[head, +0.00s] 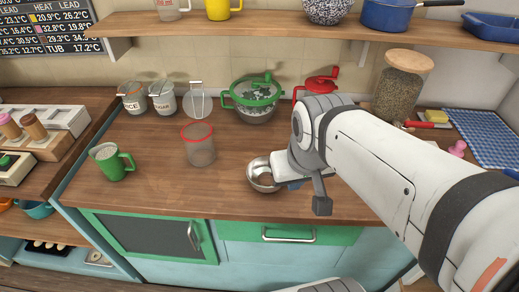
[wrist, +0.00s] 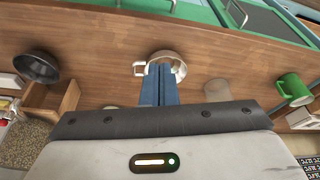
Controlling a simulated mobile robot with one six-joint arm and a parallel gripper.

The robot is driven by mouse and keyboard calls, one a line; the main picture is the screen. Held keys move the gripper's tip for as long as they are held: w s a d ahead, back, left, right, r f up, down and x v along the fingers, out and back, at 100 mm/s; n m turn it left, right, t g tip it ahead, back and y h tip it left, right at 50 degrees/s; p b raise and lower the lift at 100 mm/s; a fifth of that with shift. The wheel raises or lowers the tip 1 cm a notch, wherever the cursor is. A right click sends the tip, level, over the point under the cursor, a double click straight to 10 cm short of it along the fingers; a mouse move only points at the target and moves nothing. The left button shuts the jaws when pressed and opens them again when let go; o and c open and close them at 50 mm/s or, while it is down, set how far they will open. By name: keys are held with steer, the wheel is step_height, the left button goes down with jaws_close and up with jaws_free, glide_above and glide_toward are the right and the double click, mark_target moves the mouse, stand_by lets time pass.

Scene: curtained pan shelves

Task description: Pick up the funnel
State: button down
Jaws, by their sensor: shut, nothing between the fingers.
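A round shiny metal vessel with a wide open mouth (head: 262,176), which looks like the funnel, sits on the wooden counter near its front edge. Its spout cannot be made out. In the wrist view the metal vessel (wrist: 180,69) shows a pale loop handle at its left. My gripper (head: 293,184) is at the right side of it in the head view, partly hidden by my wrist. In the wrist view the blue fingers of my gripper (wrist: 161,72) are shut together, empty, overlapping the vessel's near rim. Whether they touch it cannot be told.
A red-rimmed clear container (head: 200,148) stands left of the vessel, and a green mug (head: 112,162) further left. A green colander (head: 253,96) and labelled pots (head: 163,99) stand behind. A dark pan (wrist: 38,66) shows in the wrist view. A shelf (head: 300,27) hangs above.

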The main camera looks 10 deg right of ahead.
steer(key=c, duration=1.9)
jaws_free()
steer(key=shift+w, duration=0.25)
steer(key=shift+c, duration=0.2)
steer(key=shift+o, duration=0.9)
steer(key=w+d+f+m+g+y+b, duration=0.1)
steer(key=w+d+f, duration=0.3)
steer(key=w, duration=0.6)
steer(key=shift+w+f+m+g+b, duration=0.3)
steer(key=shift+w+f+g+b, duration=0.1)
steer(key=shift+f+b, duration=0.3)
steer(key=w+d+f+m+g+y+b, duration=0.1)
steer(key=w+d+f+b, duration=0.1)
steer(key=w+d+f, duration=0.45)
steer(key=shift+w+a+f+p, duration=0.1)
steer(key=shift+a+f+p, duration=0.2)
steer(key=shift+f, duration=1.2)
steer(key=shift+w+a+f+p, duration=0.1)
steer(key=shift+a+f+p, duration=0.25)
steer(key=shift+f, duration=1.15)
steer(key=shift+w+a+f+p, duration=0.1)
steer(key=shift+a+f+p, duration=0.2)
steer(key=shift+f, duration=1.2)
